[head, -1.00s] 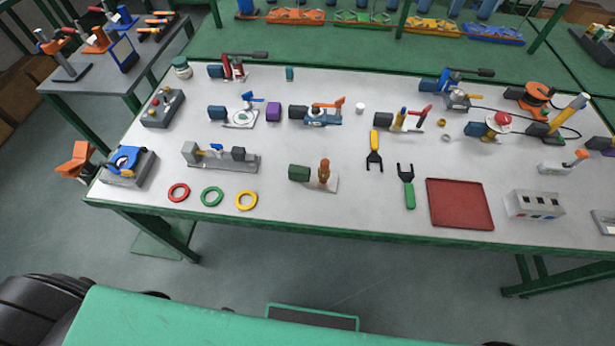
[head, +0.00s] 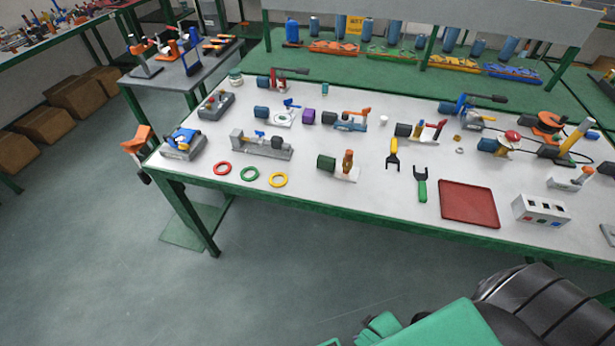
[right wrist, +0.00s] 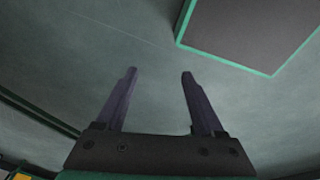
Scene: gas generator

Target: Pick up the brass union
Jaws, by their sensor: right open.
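A small brass-coloured piece (head: 457,138), which looks like the brass union, lies on the light grey workbench (head: 330,205) right of centre in the head view. It is too small to make out its shape in detail. A small grey ring (head: 459,151) lies just in front of it. My right gripper (right wrist: 159,73) is open and empty in the right wrist view, with only floor between and beyond its fingers. It is well away from the brass piece. My left gripper is not in view.
The floor before the bench is clear.

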